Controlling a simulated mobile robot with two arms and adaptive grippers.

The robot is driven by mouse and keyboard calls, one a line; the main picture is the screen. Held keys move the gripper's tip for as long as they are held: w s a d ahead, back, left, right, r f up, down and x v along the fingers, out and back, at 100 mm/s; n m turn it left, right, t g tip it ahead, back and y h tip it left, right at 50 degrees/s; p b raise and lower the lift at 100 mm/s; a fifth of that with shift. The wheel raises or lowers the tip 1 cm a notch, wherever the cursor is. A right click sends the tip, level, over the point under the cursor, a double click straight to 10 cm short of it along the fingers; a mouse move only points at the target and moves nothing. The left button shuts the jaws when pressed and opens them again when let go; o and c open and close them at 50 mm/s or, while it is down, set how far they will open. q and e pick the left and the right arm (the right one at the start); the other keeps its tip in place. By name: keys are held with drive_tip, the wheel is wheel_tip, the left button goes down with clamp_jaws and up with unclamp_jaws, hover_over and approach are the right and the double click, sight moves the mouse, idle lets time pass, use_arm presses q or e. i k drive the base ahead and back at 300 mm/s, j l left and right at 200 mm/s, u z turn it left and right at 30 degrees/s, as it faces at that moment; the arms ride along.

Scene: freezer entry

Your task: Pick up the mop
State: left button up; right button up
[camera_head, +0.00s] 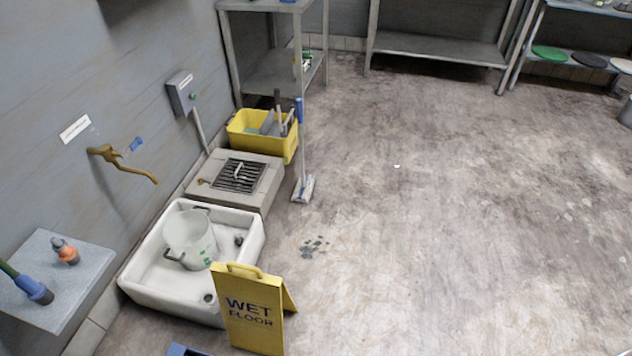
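The mop (301,165) stands upright on the floor near the middle left of the head view. It has a thin pale pole with a blue grip at the top and a flat whitish head resting on the floor. It stands just right of the yellow bucket and the drain block, and I cannot tell whether the pole touches the bucket. Neither of my grippers shows in this view.
A yellow bucket (284,148) holds tools beside a drain block (259,196). A white sink (150,272) with a pail (191,240) and a yellow wet-floor sign (250,318) stand nearer. Metal shelves (438,47) line the back. The floor (450,220) right of the mop is clear.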

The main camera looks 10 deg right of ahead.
sight(303, 188)
drive_tip(key=i+l+u, duration=0.15)
drive_tip(key=l, duration=0.45)
drive_tip(key=i+l+u, duration=0.15)
drive_tip(key=l, duration=0.5)
drive_tip(key=l+u, duration=0.15)
drive_tip(key=l, duration=0.45)
drive_tip(key=i, duration=0.05)
